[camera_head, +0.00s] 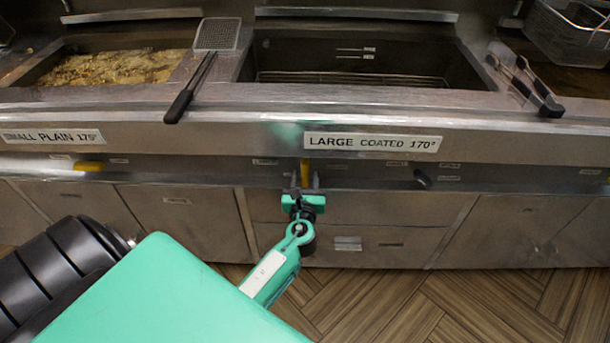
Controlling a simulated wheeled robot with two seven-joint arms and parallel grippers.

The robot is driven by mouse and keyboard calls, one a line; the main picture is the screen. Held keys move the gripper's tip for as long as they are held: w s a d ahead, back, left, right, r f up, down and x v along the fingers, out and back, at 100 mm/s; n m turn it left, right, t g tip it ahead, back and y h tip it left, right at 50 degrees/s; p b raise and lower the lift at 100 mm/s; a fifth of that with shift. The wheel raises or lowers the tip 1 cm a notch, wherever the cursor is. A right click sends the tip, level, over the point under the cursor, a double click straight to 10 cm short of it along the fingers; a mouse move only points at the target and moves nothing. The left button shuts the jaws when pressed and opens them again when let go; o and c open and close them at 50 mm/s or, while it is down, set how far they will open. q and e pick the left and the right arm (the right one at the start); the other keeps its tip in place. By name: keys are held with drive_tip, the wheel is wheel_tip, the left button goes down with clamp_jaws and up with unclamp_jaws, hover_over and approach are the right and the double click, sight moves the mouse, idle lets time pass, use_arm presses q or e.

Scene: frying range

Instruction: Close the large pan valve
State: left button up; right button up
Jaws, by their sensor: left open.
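The large pan valve has a yellow handle (305,172) that stands upright below the "LARGE COATED 170°" label (372,143). My left gripper (304,184) is open, with one finger on each side of the yellow handle's lower part. I cannot tell whether the fingers touch it. The gripper body and wrist hide what lies behind them. The large pan (420,62) above looks empty of food, with a rack low inside it. My right gripper is not in view.
The small pan at the left holds frying food (112,68), and its yellow valve handle (88,166) lies sideways. A skimmer (203,62) and tongs (525,76) lie across the pan edges. A black knob (422,178) sticks out at the right. Cabinet fronts stand below.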

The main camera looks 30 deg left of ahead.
use_arm(q)
drive_tip(key=shift+w+a, duration=0.4)
drive_tip(key=shift+w, duration=0.2)
clamp_jaws()
